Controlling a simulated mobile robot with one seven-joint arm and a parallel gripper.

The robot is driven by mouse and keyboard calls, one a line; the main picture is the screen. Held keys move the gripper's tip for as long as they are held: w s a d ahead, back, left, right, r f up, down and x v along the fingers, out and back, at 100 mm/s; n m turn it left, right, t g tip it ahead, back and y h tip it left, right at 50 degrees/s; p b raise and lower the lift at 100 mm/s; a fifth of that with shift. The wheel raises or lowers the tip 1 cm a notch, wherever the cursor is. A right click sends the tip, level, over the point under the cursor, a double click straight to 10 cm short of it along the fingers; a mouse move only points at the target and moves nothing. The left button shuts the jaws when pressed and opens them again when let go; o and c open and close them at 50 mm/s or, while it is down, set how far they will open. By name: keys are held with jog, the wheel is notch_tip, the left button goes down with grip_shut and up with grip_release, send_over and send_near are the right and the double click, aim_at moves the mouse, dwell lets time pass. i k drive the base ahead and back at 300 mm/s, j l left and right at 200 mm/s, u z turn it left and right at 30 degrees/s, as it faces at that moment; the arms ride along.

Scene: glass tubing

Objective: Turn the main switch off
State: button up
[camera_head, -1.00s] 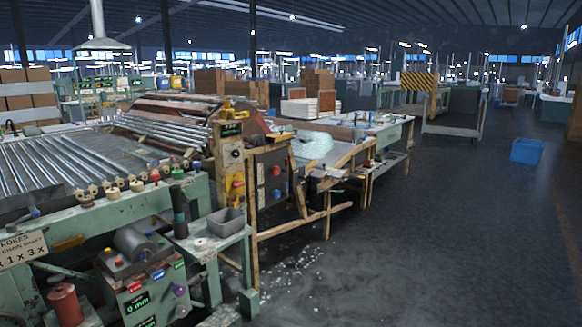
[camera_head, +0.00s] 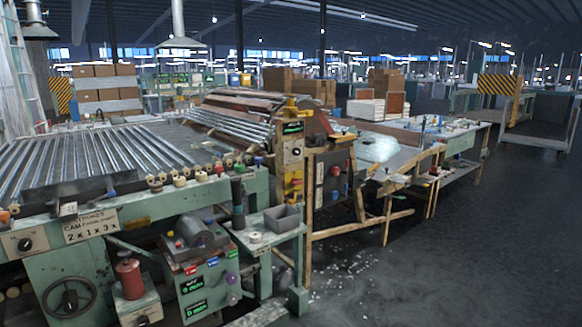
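No label reading main switch can be made out, so I cannot tell which control it is. An upright control panel (camera_head: 292,160) at the middle of the machine carries a small display, a round dial and yellow and red parts. A dark box (camera_head: 334,178) with red and blue buttons is just right of it. A pale panel with a black rotary knob (camera_head: 25,243) is at the lower left. A green cabinet (camera_head: 206,284) with coloured buttons and green displays stands low at the front. My gripper is not in view.
A long bench (camera_head: 72,208) with metal rollers fills the left. A handwheel (camera_head: 69,297) and a red cylinder (camera_head: 130,277) are at its front. A grey bin (camera_head: 284,217) sits on a small side table. The dark floor (camera_head: 480,260) at the right is clear.

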aim_at(293, 182)
jog(key=i+z, duration=0.2)
jog(key=i, duration=0.25)
jog(key=i+z, duration=0.2)
jog(key=i, duration=0.25)
jog(key=i+j+z, duration=0.2)
jog(key=i, duration=0.2)
jog(key=i+j+z, duration=0.2)
jog(key=i, duration=0.25)
jog(key=i+j+z, duration=0.2)
jog(key=i, duration=0.25)
